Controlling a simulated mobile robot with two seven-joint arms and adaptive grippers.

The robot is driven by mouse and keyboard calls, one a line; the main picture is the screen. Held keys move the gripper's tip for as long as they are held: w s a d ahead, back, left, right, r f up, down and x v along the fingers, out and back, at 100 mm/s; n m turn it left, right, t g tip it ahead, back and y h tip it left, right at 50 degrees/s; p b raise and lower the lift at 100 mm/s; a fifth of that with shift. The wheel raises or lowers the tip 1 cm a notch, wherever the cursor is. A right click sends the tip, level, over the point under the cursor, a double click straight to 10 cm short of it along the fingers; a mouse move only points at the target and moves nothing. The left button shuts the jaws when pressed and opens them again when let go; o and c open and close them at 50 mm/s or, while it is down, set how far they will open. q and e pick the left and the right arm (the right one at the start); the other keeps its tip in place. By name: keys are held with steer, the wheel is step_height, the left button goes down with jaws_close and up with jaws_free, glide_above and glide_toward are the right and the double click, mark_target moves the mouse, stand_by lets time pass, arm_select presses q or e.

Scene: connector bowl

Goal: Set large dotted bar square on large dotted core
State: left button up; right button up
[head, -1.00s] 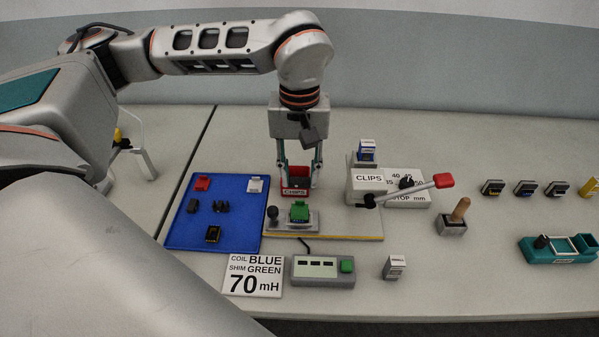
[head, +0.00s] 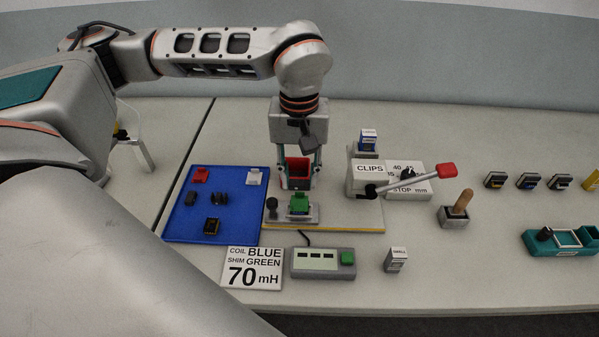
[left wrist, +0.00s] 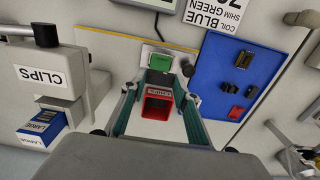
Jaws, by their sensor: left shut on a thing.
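Several dark pieces lie on the blue tray (head: 183,226), one with gold edges (head: 212,226). I cannot make out dots, so which are the large dotted bar and core is unclear. My right gripper is out of view.
A clip press (head: 366,178) with a red-tipped lever (head: 446,170) stands right of the fixture. A meter box (head: 322,263) and a sign (head: 252,268) are in front. A wooden-handled stamp (head: 460,205) and small boxes are farther right.

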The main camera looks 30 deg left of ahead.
mark_target(299, 203)
arm_select(q)
steer(key=shift+f+b, duration=0.6)
steer(key=shift+f, duration=0.65)
steer(key=shift+f+b, duration=0.6)
steer(key=shift+f, duration=0.65)
steer(key=o, duration=1.2)
step_height(299, 203, up, 12)
steer(key=shift+f, duration=0.1)
steer(key=shift+s, duration=0.1)
